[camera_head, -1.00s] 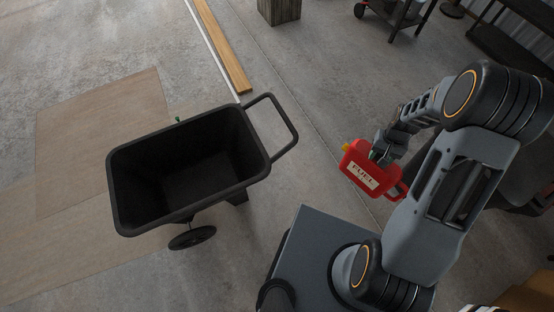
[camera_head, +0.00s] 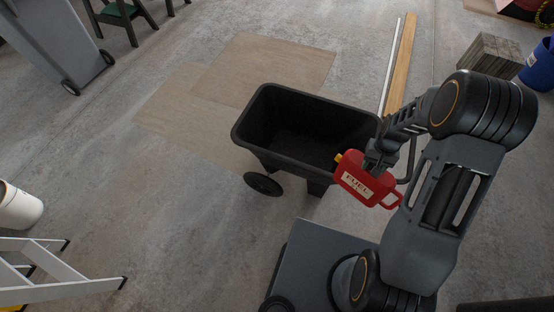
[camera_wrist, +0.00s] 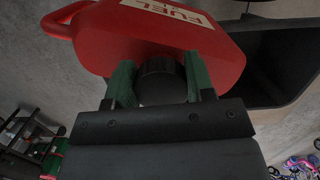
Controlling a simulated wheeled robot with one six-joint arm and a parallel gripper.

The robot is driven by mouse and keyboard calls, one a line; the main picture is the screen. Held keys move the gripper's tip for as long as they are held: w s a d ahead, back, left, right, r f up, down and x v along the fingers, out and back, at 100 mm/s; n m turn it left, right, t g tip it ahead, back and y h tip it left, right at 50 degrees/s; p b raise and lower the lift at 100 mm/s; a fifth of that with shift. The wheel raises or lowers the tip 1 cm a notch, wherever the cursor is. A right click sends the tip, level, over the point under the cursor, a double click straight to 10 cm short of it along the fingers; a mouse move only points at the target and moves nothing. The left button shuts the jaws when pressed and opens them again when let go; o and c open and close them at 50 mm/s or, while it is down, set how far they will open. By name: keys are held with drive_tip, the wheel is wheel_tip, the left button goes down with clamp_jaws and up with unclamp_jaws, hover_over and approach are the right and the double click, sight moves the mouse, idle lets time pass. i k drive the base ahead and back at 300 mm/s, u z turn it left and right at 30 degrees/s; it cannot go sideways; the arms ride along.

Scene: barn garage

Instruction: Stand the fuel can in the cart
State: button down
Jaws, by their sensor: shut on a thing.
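The red fuel can (camera_head: 362,183) has a pale FUEL label and a yellow tip at its left end. My gripper (camera_head: 376,162) is shut on it from above. In the wrist view the green fingers (camera_wrist: 155,85) sit either side of a dark round cap on the can (camera_wrist: 150,40). The can hangs slightly tilted in the head view. The black cart (camera_head: 295,112) is open-topped and looks empty. The can overlaps its near right corner and handle in the picture, outside the open middle; its exact height over the rim cannot be told. Part of the handle is hidden.
A wooden plank (camera_head: 400,62) and a pale strip lie behind the cart. A stack of grey blocks (camera_head: 488,62) and a blue bin (camera_head: 541,66) stand back right. A white stepladder (camera_head: 60,265) is front left, a grey wheeled bin (camera_head: 60,45) back left. Floor left of the cart is clear.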

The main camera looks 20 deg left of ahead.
sight(323, 162)
drive_tip(key=u, duration=0.65)
drive_tip(key=i, duration=1)
